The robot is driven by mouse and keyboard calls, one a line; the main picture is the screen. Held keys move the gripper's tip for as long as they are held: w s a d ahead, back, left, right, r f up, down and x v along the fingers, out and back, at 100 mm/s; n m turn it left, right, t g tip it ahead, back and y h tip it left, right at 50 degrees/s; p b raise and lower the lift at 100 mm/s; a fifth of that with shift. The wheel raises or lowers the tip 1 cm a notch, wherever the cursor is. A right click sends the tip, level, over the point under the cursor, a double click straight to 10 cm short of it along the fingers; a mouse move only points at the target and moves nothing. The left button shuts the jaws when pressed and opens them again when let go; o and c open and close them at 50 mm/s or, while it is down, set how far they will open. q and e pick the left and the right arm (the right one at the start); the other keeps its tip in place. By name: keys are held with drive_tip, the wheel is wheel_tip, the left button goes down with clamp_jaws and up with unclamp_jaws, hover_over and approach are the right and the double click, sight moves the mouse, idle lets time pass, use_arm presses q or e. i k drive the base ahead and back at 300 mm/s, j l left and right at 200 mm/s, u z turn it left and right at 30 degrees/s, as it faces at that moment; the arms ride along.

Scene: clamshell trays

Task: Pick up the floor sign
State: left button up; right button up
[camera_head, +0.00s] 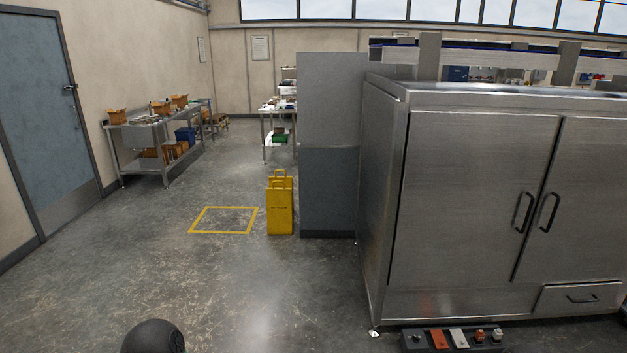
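The yellow floor sign (279,212) stands upright on the concrete floor, left of the grey partition. It has a handle opening at its top and small dark print on its front. A second yellow top edge shows just behind its front panel; I cannot tell whether this is its other leaf or a second sign. Neither of my grippers is in view. A dark rounded part at the bottom edge looks like part of my own body, well short of the sign.
A yellow floor square (224,232) is marked left of the sign. A large steel cabinet (470,200) fills the right, beside a grey partition (330,190). A steel table (140,129) with boxes stands by the left wall, near a blue door (45,110).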

sight(280, 210)
drive_tip(key=i+j+u, duration=0.3)
drive_tip(key=i, duration=0.7)
drive_tip(key=i+u, duration=0.35)
drive_tip(key=i, duration=1.35)
drive_tip(key=i+j+z, duration=0.15)
drive_tip(key=i, duration=1.25)
drive_tip(key=i+j+z, duration=0.2)
drive_tip(key=i+z, duration=0.15)
drive_tip(key=i, duration=0.25)
